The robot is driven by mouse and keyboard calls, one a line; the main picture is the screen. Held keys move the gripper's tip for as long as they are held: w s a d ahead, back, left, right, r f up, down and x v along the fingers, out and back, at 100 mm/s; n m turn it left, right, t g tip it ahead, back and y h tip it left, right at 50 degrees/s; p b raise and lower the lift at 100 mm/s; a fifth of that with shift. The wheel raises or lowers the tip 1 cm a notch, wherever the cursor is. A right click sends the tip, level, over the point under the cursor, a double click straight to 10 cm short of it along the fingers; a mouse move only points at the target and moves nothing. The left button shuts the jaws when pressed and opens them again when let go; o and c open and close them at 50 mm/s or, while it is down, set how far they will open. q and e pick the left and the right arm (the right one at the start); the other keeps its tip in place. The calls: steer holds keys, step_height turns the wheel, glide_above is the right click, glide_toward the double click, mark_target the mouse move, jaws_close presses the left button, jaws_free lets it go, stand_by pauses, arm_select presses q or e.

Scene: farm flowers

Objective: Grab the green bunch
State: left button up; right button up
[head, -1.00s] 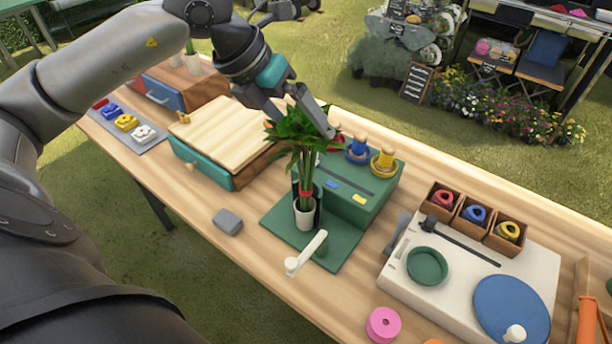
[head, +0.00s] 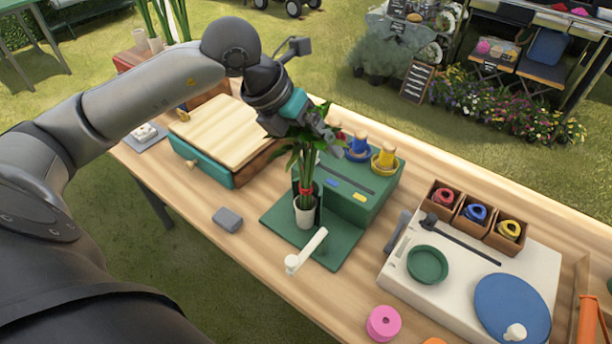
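The green bunch (head: 305,165) stands upright in a small white cup (head: 304,212), with a red band (head: 305,191) around its stems. The cup is on a dark green mat (head: 345,250). My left gripper (head: 318,128) is at the bunch's leafy top, reaching down from the upper left. Its fingers are largely hidden by my wrist and the leaves, so I cannot tell whether they are open or closed on the bunch. My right gripper is out of the picture.
A green box (head: 372,200) with blue and yellow spools stands right behind the cup. A white lever (head: 308,250) is in front. A wooden-topped box (head: 230,135) is to the left, a grey block (head: 227,220) nearby. A white board (head: 455,265) lies right.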

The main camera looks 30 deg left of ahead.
arm_select(q)
jaws_close()
stand_by(0.5)
steer(key=shift+r, duration=0.2)
